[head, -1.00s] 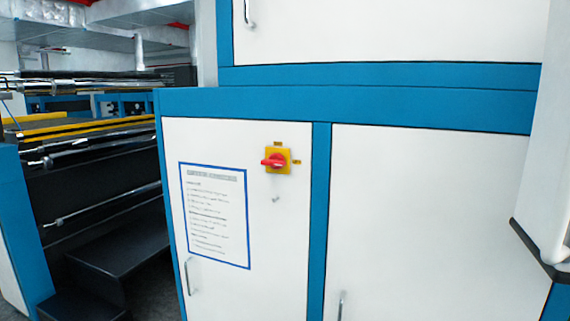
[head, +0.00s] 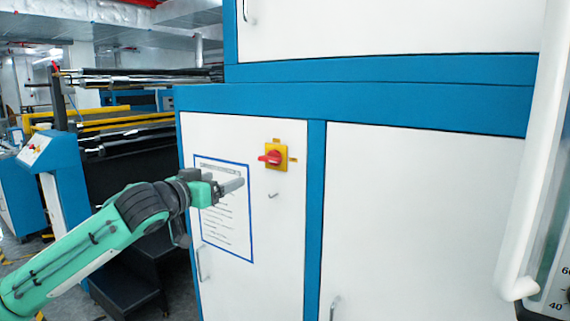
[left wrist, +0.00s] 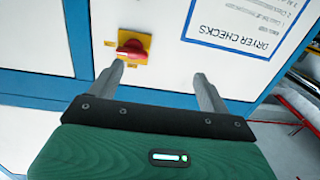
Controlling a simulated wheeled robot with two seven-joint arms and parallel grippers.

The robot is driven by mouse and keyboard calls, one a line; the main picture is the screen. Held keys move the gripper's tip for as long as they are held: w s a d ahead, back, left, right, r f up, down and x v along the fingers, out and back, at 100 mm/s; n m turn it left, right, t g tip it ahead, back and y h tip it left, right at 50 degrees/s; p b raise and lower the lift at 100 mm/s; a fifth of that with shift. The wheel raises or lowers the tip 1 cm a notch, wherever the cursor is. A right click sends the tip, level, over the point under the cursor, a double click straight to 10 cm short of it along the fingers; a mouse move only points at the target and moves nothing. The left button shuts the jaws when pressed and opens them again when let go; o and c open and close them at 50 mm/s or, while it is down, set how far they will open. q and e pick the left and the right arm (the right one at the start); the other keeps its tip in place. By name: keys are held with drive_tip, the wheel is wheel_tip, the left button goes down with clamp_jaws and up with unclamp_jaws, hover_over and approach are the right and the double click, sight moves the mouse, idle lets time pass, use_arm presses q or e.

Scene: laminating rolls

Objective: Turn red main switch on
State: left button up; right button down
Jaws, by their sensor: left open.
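The red main switch (head: 270,157) is a red rotary knob on a yellow square plate (head: 284,153), on the white cabinet door. Its handle lies roughly sideways in the head view. My left gripper (head: 242,184) is in front of the door, left of and a little below the switch. In the left wrist view the switch (left wrist: 132,50) shows just beyond the left finger, off to one side of the gap. The fingers of the gripper (left wrist: 158,78) are spread apart with nothing between them. No contact with the knob shows. My right gripper is not in view.
A blue-framed sheet (head: 226,225) headed "Dryer checks" is on the door, partly behind my left gripper. Door handles (head: 199,264) stick out low down. A white upright part (head: 530,180) stands at the right. Black rollers and steps are at the left.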

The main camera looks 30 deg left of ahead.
sight(267, 159)
use_arm(q)
drive_tip(key=s+d+r, duration=0.2)
drive_tip(key=d+r, duration=0.1)
drive_tip(key=d, duration=0.1)
drive_tip(key=shift+m+h, duration=0.3)
drive_tip(key=shift+m, duration=0.1)
drive_tip(key=w+p, duration=0.2)
drive_tip(key=w, duration=0.2)
drive_tip(key=w+p, duration=0.3)
drive_tip(key=w, duration=0.1)
drive_tip(key=w+d+p, duration=0.1)
drive_tip(key=w+p, duration=0.2)
drive_tip(key=w, duration=0.1)
drive_tip(key=shift+w+d+r, duration=0.1)
drive_tip(key=shift+w+r, duration=0.05)
drive_tip(key=shift+w, duration=0.7)
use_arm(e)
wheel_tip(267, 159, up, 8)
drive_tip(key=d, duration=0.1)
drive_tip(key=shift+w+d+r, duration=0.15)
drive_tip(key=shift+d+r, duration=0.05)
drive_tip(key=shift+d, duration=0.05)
use_arm(q)
drive_tip(key=c, duration=1)
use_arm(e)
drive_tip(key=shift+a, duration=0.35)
